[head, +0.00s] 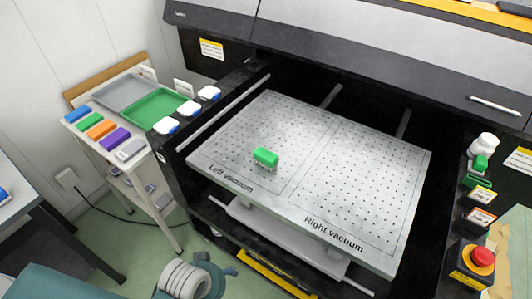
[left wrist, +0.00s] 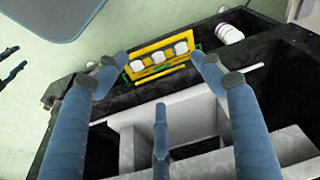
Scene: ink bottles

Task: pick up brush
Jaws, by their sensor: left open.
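The brush (head: 265,157), a green block with a paler underside, sits on the left vacuum half of the perforated metal bed (head: 370,160) in the head view. I see no brush in the left wrist view. Part of my left arm and gripper (head: 218,277) shows at the bottom of the head view, low and in front of the machine, well apart from the brush. In the left wrist view the blue fingers of my left gripper (left wrist: 160,80) are spread with nothing between them. My right gripper is not clearly seen in either view.
A cart at left holds a green tray (head: 155,107), a grey tray (head: 120,92) and several coloured blocks. White-capped bottles (head: 166,126) line the machine's left side. A red button (head: 482,257) and white bottle (head: 484,143) stand at right. The bed is otherwise clear.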

